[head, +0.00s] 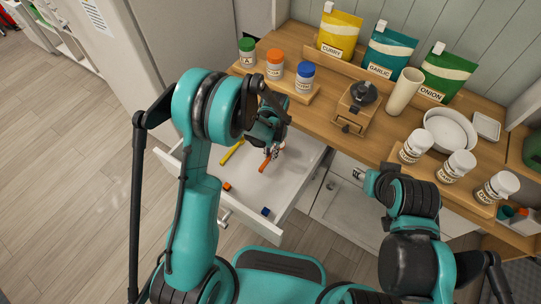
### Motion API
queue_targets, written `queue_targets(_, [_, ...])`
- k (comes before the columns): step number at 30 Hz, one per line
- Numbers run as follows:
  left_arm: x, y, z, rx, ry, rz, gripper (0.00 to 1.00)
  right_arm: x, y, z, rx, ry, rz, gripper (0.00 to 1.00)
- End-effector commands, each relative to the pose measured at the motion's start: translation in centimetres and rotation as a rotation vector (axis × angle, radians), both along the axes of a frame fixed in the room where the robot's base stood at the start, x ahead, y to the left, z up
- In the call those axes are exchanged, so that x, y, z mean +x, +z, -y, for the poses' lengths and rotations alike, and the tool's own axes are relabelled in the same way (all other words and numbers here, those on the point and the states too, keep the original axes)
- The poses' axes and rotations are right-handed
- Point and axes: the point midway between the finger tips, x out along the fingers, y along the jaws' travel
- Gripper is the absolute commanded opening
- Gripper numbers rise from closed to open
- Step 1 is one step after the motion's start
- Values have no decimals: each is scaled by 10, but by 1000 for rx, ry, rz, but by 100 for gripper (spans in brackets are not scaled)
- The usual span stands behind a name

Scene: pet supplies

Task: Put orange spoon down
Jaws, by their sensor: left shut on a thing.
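The orange spoon (265,166) is in the head view, over the open white drawer (283,205). My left gripper (273,151) is shut on its upper end; the lower end points down and left. I cannot tell whether the spoon touches the drawer floor. A yellow spoon (233,152) lies in the drawer to the left of it. My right gripper (360,175) is in front of the cabinet at the right, away from the drawer; its finger opening is too small to tell.
A small orange block (227,187) and a blue block (265,211) are in the drawer's near part. The wooden counter (325,119) behind holds capped jars, a grinder (357,104), a cream cylinder (403,92), a white bowl (449,131) and spice pouches. The drawer floor between the blocks and spoons is clear.

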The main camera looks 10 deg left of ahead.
Motion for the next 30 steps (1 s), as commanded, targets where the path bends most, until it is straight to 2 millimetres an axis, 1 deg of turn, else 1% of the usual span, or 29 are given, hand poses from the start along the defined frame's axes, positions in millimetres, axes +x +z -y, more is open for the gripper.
queue_targets(1, [4, -7, -2, 0, 0, 0, 0, 0, -6, 0, 0, 0, 0, 40])
queue_targets(3, [2, -14, -1, 0, -1, 0, 0, 0, -10, 0, 0, 0, 0, 40])
queue_targets(10, [2, -12, -1, 0, -1, 0, 0, 0, -8, 0, 0, 0, 0, 40])
queue_targets(14, [2, -16, -1, 0, -1, 0, 0, 0, -13, 0, 0, 0, 0, 40])
queue_targets(15, [2, -15, -1, 0, -1, 0, 21, 0, -12, 0, 0, 0, 0, 40])
queue_targets(16, [2, -15, -1, 0, -1, 0, 29, 0, -11, 0, 0, 0, 0, 40])
queue_targets(17, [2, -15, -1, 0, -1, 0, 34, 0, -11, 0, 0, 0, 0, 40])
queue_targets(26, [2, -14, -1, 0, 0, 0, 34, 0, -10, 0, 0, 0, 0, 40])
queue_targets(29, [2, -8, -1, 0, -1, 0, 34, 0, -5, 0, 0, 0, 0, 40])
queue_targets(30, [3, -2, -1, 0, -1, 0, 34, 0, -3, 0, 0, 0, 0, 40])
